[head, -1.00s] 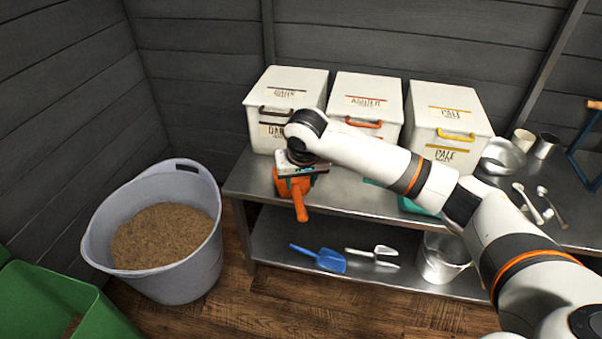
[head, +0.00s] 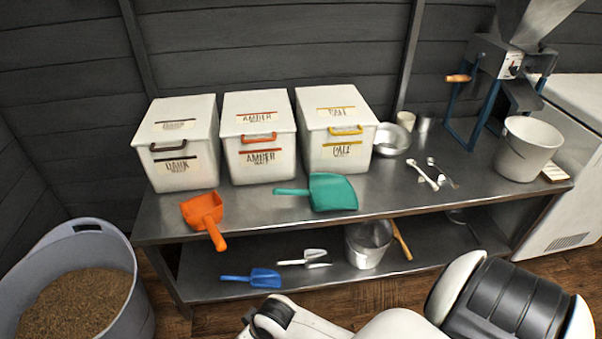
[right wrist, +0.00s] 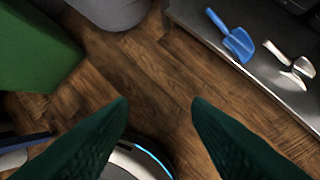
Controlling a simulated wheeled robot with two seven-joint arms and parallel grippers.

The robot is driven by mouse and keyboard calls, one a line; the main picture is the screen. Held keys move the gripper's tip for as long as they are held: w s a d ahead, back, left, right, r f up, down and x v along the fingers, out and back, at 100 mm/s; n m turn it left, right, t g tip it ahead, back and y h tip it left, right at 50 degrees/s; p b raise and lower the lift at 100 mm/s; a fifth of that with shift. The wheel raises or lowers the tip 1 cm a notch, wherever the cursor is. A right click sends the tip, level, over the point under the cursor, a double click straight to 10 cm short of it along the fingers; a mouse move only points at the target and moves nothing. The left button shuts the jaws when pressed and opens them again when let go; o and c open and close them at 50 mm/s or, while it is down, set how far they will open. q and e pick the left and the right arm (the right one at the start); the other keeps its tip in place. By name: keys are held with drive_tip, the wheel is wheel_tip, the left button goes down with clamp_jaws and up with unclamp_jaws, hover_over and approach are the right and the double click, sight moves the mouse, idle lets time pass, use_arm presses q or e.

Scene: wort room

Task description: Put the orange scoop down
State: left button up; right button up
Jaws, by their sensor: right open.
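The orange scoop (head: 203,212) lies on the metal table top (head: 380,203) at its left end, in front of the dark malt bin (head: 183,175). Its handle points forward and sticks out over the front edge. Nothing holds it. My right gripper (right wrist: 160,108) is open and empty in the right wrist view, with wooden floor between its fingers. In the head view part of my arm shows at the bottom right, away from the scoop. My left gripper is not in view.
A teal scoop (head: 332,192) lies right of the orange one. Amber (head: 262,165) and pale (head: 345,155) bins stand behind. A blue scoop (head: 262,278) and steel pot (head: 360,252) are on the lower shelf. A grey grain tub (head: 118,250) stands left; a white bucket (head: 520,158) stands right.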

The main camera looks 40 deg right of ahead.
drive_tip(key=s+d+f, duration=0.2)
drive_tip(key=s+f, duration=0.1)
drive_tip(key=s, duration=0.3)
drive_tip(key=s+d+f+g+h, duration=0.1)
drive_tip(key=s+d+f, duration=0.2)
drive_tip(key=s, duration=0.3)
drive_tip(key=shift+f+g+h, duration=0.3)
drive_tip(key=shift+f, duration=0.45)
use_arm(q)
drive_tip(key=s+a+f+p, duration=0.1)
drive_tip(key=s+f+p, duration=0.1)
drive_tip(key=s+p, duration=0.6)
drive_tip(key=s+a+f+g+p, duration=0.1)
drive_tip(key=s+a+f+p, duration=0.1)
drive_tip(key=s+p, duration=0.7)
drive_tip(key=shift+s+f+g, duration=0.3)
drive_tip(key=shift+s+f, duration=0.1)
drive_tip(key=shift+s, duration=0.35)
use_arm(e)
drive_tip(key=s+d+f, duration=0.1)
drive_tip(key=s+f, duration=0.1)
drive_tip(key=s, duration=0.7)
drive_tip(key=s+d+f+g, duration=0.1)
drive_tip(key=s+d+f, duration=0.1)
drive_tip(key=s, duration=0.7)
drive_tip(key=shift+s+f+n+g, duration=0.2)
drive_tip(key=shift+f+n+g, duration=0.1)
drive_tip(key=shift+f, duration=0.1)
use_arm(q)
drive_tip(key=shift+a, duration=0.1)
